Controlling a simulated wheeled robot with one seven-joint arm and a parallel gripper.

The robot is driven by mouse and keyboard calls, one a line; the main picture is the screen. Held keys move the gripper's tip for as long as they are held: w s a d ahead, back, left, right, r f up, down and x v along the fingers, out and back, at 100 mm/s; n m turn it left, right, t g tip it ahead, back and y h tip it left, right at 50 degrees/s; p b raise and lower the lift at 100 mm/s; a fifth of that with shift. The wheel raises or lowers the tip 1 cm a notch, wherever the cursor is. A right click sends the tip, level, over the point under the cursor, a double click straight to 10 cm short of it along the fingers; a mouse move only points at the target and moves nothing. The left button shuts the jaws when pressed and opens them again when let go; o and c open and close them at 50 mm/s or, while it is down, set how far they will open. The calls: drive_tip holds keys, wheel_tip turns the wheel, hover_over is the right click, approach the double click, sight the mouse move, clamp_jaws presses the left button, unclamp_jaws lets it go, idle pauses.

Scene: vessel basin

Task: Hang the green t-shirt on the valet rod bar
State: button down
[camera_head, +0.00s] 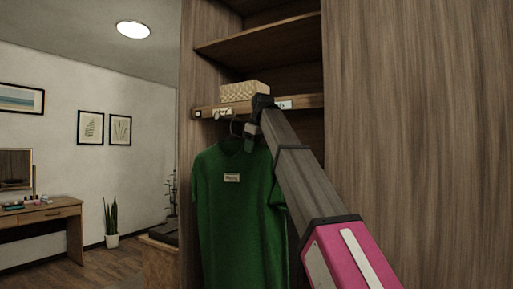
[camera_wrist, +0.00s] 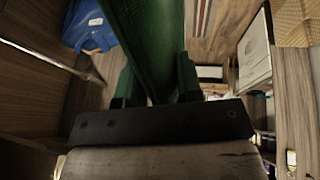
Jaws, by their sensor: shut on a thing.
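The green t-shirt (camera_head: 235,200) hangs upright on a dark hanger (camera_head: 233,126) in front of the wardrobe, with a small pale label on its chest. My gripper (camera_head: 250,137) is at its right shoulder, just below the shelf edge. In the wrist view, green cloth (camera_wrist: 157,40) runs between the two fingers of my gripper (camera_wrist: 155,82), which is shut on it. A thin metal bar (camera_wrist: 48,58) shows at the left of the wrist view. I cannot tell whether the hanger hook touches any bar.
A woven basket (camera_head: 244,91) stands on the wooden shelf (camera_head: 305,101), right above my gripper. A tall wood panel (camera_head: 420,120) is close on the right. A blue garment (camera_wrist: 88,28) shows in the wrist view. A desk (camera_head: 40,213) and a plant (camera_head: 112,222) are far left.

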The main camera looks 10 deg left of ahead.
drive_tip(key=shift+w+a+f, duration=0.2)
drive_tip(key=shift+a+f, duration=0.25)
drive_tip(key=shift+f, duration=0.15)
drive_tip(key=shift+w+a+f, duration=0.15)
drive_tip(key=shift+a+f, duration=0.3)
drive_tip(key=shift+f, duration=0.1)
